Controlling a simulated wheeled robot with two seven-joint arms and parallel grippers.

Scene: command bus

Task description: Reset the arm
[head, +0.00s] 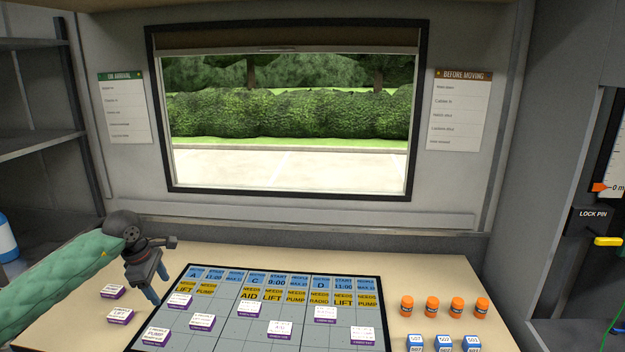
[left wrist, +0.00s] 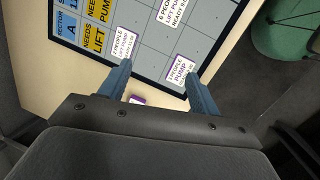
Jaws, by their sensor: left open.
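My left gripper (head: 160,282) comes in from the left on a green-sleeved arm and hangs at the left edge of the dark planning board (head: 228,318). In the left wrist view its two blue fingers (left wrist: 160,84) are apart with nothing held between them. Beyond the fingertips lie two white-and-purple tiles, one reading pump (left wrist: 178,70) and one by the left finger (left wrist: 125,45), on the board. The board also shows in the left wrist view (left wrist: 155,62). My right gripper is not in view.
Loose lift tile (head: 120,316) and another tile (head: 112,292) lie on the tabletop (head: 60,335) left of the board. Several orange bottles (head: 432,307) and blue-and-white blocks (head: 443,343) stand to the right. A window (head: 290,120) is behind. A shelf (head: 40,140) stands at far left.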

